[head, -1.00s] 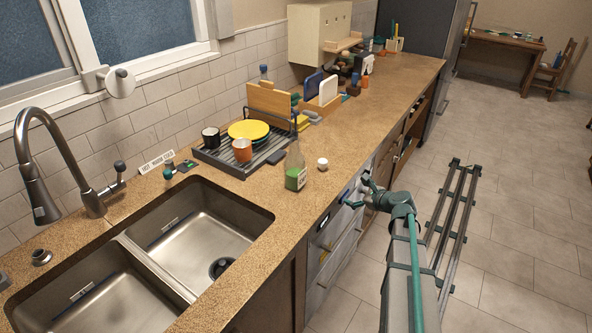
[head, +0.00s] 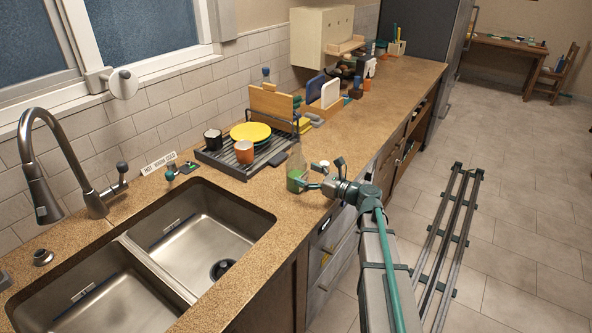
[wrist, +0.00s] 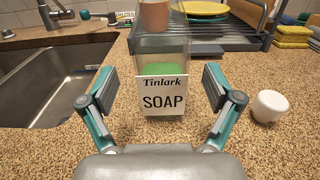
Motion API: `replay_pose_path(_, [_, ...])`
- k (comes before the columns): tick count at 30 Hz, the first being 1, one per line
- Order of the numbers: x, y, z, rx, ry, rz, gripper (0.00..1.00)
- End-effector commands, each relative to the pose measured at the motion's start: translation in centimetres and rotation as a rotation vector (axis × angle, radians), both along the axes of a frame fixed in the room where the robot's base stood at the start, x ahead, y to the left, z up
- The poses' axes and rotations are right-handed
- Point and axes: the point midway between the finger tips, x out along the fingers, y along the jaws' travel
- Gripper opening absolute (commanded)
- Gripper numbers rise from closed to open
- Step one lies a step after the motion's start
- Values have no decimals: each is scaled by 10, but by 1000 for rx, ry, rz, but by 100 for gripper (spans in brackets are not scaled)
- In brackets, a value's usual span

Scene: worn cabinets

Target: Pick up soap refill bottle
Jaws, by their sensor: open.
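The soap refill bottle (wrist: 162,68) is clear, with green liquid low inside and a white label reading "Tinlark SOAP". It stands upright on the speckled counter, and in the head view it shows (head: 295,172) near the front edge, right of the sink. My gripper (wrist: 162,92) is open, with one finger to each side of the bottle in the wrist view. Gaps show between the fingers and the bottle. In the head view my gripper (head: 320,176) is at the bottle's right side. The bottle's top is cut off in the wrist view.
A small white round item (wrist: 269,106) stands just right of my gripper. The sink (head: 188,228) lies left.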

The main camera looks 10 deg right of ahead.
Motion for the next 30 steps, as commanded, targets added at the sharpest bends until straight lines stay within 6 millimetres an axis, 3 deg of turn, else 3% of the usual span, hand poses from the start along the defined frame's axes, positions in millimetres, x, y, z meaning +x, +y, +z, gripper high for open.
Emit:
replay_pose_path(18, [47, 42, 6, -1, 1, 0, 90])
replay_pose_path(27, [50, 46, 3, -2, -1, -1, 90])
replay_pose_path(30, [50, 46, 4, -1, 0, -1, 73])
